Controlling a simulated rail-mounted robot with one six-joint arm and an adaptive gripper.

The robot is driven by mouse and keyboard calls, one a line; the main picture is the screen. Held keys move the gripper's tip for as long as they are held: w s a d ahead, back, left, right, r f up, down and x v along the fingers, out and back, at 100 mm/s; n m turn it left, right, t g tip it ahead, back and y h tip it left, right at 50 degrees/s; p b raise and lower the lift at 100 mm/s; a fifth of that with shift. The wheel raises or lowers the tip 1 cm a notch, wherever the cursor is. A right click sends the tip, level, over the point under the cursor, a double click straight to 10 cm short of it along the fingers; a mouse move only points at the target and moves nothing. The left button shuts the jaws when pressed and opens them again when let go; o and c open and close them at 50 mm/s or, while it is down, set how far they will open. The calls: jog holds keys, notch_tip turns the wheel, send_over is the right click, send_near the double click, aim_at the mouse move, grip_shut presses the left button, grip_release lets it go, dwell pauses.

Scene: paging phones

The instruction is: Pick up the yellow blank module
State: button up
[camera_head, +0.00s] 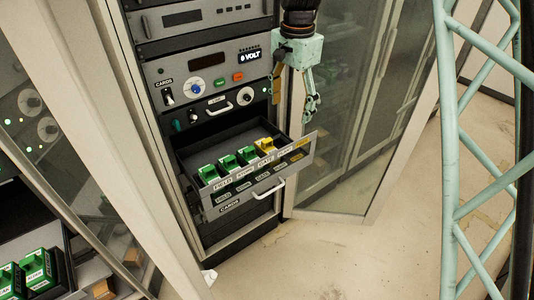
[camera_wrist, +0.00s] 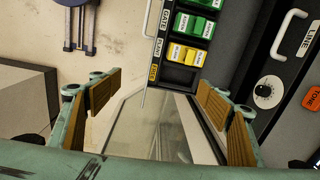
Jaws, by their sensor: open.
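The yellow blank module (camera_head: 265,146) sits in the pulled-out rack drawer (camera_head: 243,198), at the right end of a row of green modules. In the wrist view the yellow module (camera_wrist: 186,54) shows near the top centre, beyond my fingertips, below green ones. My gripper (camera_head: 297,112) points down at the drawer's right side, above and to the right of the module, apart from it. In the wrist view my gripper (camera_wrist: 157,97) has its two brown-padded fingers wide apart with nothing between them.
Green modules (camera_head: 227,161) stand left of the yellow one. The drawer front has a handle (camera_head: 269,188) and labels. A glass cabinet door (camera_head: 340,150) stands close to my gripper on the right. Knobs and buttons (camera_head: 215,85) are on the rack above. Floor (camera_head: 340,250) is clear in front.

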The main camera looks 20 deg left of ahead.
jog(key=p, duration=0.1)
send_near(267, 140)
jog(key=shift+w+a+m+g, duration=0.2)
jog(key=shift+w+m+g, duration=0.1)
jog(key=shift+m, duration=0.1)
jog(key=shift+f, duration=0.1)
jog(key=shift+f+p, duration=0.3)
jog(key=shift+f, duration=3.95)
jog(key=shift+d+f, duration=0.1)
jog(key=shift+f, duration=2.45)
jog(key=shift+c, duration=0.3)
jog(key=c, duration=0.6)
